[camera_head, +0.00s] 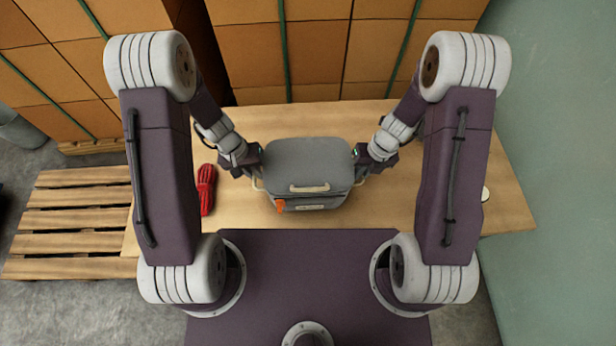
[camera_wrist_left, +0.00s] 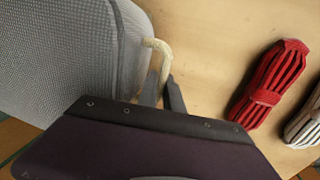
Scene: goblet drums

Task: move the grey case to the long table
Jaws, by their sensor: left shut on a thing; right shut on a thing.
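The grey case (camera_head: 308,165) is in the middle of the head view, over the wooden long table (camera_head: 400,200). It has a cream front handle, a pale label and an orange tag, and cream side handles. My left gripper (camera_head: 257,174) is shut on the case's left side handle, which also shows in the left wrist view (camera_wrist_left: 160,55). My right gripper (camera_head: 360,170) is at the case's right side and shut on it; its fingers are mostly hidden. The case looks level. I cannot tell whether its base touches the table.
A red bundle (camera_head: 207,190) lies on the table left of the case, with a pale bundle (camera_wrist_left: 303,122) beside it in the wrist view. A small white round thing (camera_head: 485,194) lies at the right. Wooden pallets (camera_head: 75,220) are at the left, stacked boxes (camera_head: 315,50) behind, a green wall right.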

